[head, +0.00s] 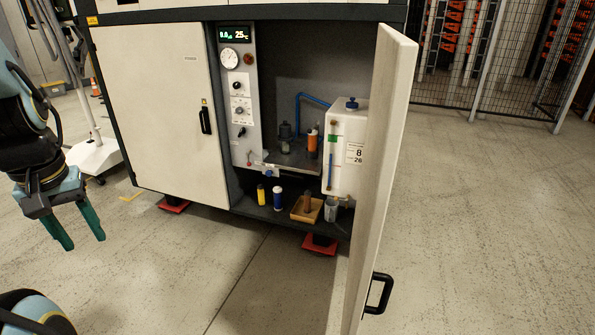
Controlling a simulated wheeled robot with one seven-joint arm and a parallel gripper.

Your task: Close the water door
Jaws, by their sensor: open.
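The water door (378,185) is a tall pale panel at the right of the cabinet. It stands wide open, swung out toward me, with its black handle (379,293) on its right face near the lower outer edge. My gripper (79,243) is at the left of the head view, with two green fingers apart and nothing between them. It is in front of the cabinet's left side, far from the open door and its handle.
The open bay holds a control panel (238,95), a white tank (343,150) and a blue hose (312,98). Bottles and a tan tray (306,210) stand on the bottom shelf. A closed left door (155,115) has a black handle. Floor in front and at right is clear; a mesh fence (490,60) stands behind.

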